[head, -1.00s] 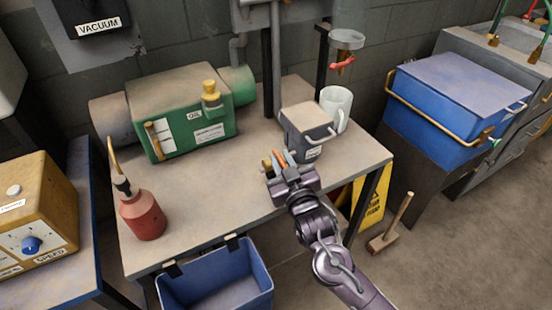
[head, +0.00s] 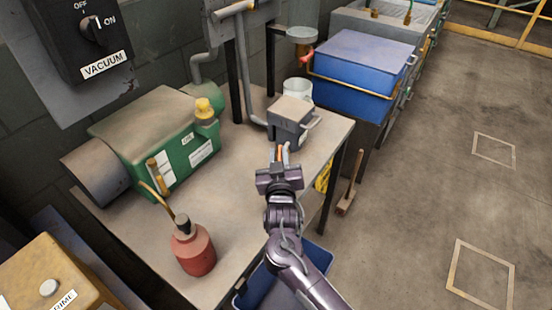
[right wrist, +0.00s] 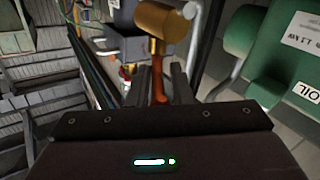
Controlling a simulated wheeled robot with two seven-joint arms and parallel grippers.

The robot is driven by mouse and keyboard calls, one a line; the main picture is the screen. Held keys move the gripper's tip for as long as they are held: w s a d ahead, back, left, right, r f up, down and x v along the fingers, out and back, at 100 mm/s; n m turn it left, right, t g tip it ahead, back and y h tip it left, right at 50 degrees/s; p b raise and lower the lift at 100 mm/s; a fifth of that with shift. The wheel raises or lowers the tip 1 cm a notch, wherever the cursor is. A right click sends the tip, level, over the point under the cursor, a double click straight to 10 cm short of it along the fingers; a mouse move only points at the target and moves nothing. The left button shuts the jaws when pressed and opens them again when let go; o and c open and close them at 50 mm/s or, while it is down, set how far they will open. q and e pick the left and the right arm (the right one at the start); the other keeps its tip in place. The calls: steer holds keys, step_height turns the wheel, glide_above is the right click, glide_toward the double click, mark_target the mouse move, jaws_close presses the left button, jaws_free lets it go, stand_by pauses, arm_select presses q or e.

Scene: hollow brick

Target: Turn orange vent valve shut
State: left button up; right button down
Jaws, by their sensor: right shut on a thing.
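The orange vent valve shows in the right wrist view as a brass-coloured body (right wrist: 160,22) with an orange handle (right wrist: 157,82) reaching down from it. My right gripper (right wrist: 157,88) is shut on the orange handle, one dark finger on each side. In the head view my right gripper (head: 280,163) is over the table near the grey box, with a bit of orange (head: 279,153) at its fingertips. The rest of the valve is mostly hidden there. My left gripper is in neither current view.
A blue bin (head: 262,283) is below the front edge.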

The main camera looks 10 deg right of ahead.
steer(key=shift+w+d+r+m+h, duration=0.15)
steer(key=shift+m+h, duration=0.35)
steer(key=shift+h, duration=0.3)
steer(key=c, duration=1.5)
jaws_free()
steer(key=shift+s, duration=0.3)
steer(key=v, duration=0.7)
steer(key=shift+b, duration=0.45)
